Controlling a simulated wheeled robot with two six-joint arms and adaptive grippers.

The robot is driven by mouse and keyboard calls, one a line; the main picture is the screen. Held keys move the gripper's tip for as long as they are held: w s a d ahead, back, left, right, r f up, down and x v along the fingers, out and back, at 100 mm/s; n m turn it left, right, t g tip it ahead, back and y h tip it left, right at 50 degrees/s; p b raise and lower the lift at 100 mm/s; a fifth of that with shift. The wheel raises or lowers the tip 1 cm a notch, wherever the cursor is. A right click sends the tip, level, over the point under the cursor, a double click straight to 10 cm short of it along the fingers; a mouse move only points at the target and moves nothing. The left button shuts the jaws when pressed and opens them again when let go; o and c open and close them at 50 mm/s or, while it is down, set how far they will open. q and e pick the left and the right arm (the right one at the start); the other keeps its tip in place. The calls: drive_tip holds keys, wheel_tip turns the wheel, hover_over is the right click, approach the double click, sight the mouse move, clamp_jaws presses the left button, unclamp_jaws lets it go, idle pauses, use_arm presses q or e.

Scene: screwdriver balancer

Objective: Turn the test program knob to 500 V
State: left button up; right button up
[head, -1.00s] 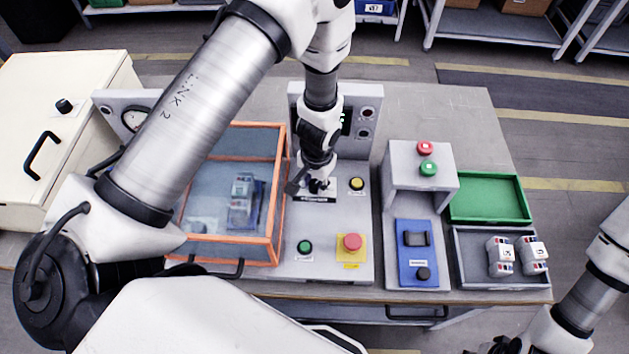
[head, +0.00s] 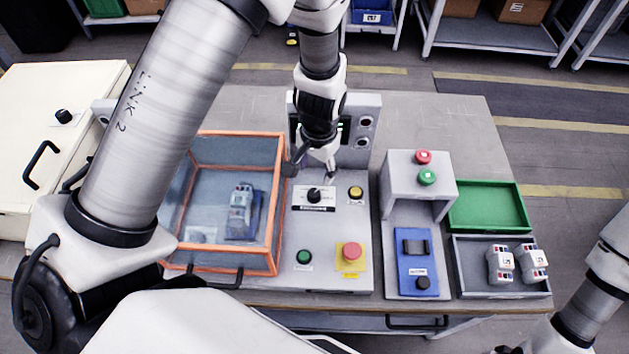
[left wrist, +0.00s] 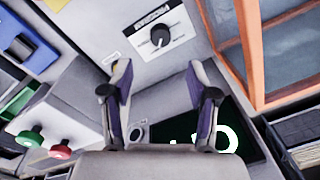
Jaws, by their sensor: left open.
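The test program knob (head: 314,194) is a round black knob on a white label plate on the grey test panel. It also shows in the left wrist view (left wrist: 160,37), beyond my fingertips. The print around it is too small to read, so its setting is unclear. My left gripper (head: 312,170) is above and behind the knob, apart from it. In the left wrist view my left gripper (left wrist: 158,76) is open, with nothing between its two fingers. Only the edge of my right gripper seems to show at the bottom of the head view.
An orange-framed clear cover (head: 280,200) stands left of the knob. A yellow button (head: 356,192), green button (head: 304,257) and red emergency stop (head: 351,252) are close by. The upright display panel (head: 361,148) is behind. A blue device (head: 416,262) and green tray (head: 488,206) are right.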

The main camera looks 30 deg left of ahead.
use_arm(q)
drive_tip(key=shift+r, duration=0.65)
